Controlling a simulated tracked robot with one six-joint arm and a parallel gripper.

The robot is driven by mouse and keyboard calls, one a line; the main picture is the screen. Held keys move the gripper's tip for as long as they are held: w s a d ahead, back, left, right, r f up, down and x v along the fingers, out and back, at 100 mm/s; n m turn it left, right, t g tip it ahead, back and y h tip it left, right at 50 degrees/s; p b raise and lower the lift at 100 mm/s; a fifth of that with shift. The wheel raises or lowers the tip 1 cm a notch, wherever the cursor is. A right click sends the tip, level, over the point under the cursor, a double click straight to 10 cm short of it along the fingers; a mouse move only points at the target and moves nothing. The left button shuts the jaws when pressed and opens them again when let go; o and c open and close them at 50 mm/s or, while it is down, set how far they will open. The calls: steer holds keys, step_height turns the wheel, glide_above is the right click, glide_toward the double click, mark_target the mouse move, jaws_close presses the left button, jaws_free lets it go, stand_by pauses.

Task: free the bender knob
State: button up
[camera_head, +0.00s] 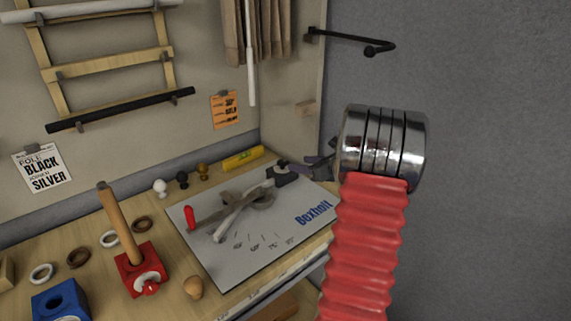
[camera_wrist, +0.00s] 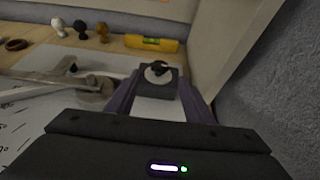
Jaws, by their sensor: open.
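The tube bender lies on a grey Boxholt plate (camera_head: 245,255), with a round former (camera_head: 262,199), pale lever arms and a red upright grip (camera_head: 190,217). At its far right end a dark block (camera_head: 282,173) shows; in the wrist view a dark knob (camera_wrist: 158,70) with a pale disc around it sits on this block (camera_wrist: 160,90). My gripper (camera_head: 312,168) is at the plate's far right end. In the wrist view my open gripper (camera_wrist: 160,84) has one finger on each side of the block. I cannot tell whether the fingers touch it.
White, black and wooden knobs (camera_head: 182,180) and a yellow level (camera_head: 242,158) stand along the back. A red block with a wooden post (camera_head: 115,222), a blue block (camera_head: 60,302) and several rings are at left. A side panel (camera_head: 292,110) rises close behind my gripper.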

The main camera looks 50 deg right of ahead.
mark_target(282, 161)
steer(key=x, duration=0.9)
steer(key=shift+c, duration=0.2)
steer(key=c, duration=1)
steer(key=shift+d, duration=0.1)
steer(key=shift+w+d+r+n+y, duration=0.1)
steer(key=shift+d+n+y, duration=0.05)
steer(key=shift+n+y, duration=0.7)
steer(key=shift+w+d+n+y, duration=0.1)
steer(key=shift+d+n+y, duration=0.05)
steer(key=shift+n+y, duration=0.7)
steer(key=shift+d+r+n+y, duration=0.15)
steer(key=shift+n+y, duration=0.45)
steer(key=shift+y, duration=0.4)
steer(key=shift+f+g, duration=0.1)
steer(key=shift+g, duration=0.2)
